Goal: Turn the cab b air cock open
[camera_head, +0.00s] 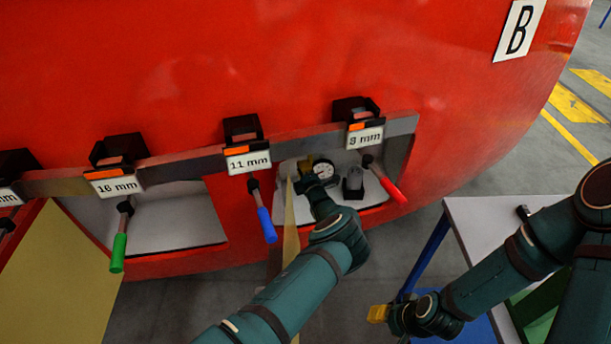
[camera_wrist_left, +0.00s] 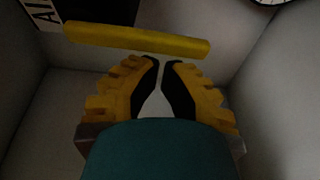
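The air cock's yellow handle (camera_wrist_left: 140,40) lies almost level across the upper part of the left wrist view, tilted slightly down to the right. My left gripper (camera_wrist_left: 165,62) is just below the handle, with a narrow gap between its black fingertips. Nothing shows between them. In the head view my left gripper (camera_head: 305,180) reaches into the right-hand recess of the red nosecone (camera_head: 230,70), marked B, and I cannot make out the cock there. My right gripper (camera_head: 378,313) is low, beside the table; I cannot tell its finger state.
A round gauge (camera_head: 323,168) and a red-handled tool (camera_head: 385,180) are close to my left gripper. Blue-handled (camera_head: 264,222) and green-handled (camera_head: 119,252) tools hang further left. A yellow panel (camera_head: 60,270) is at lower left; a table (camera_head: 480,225) stands at right.

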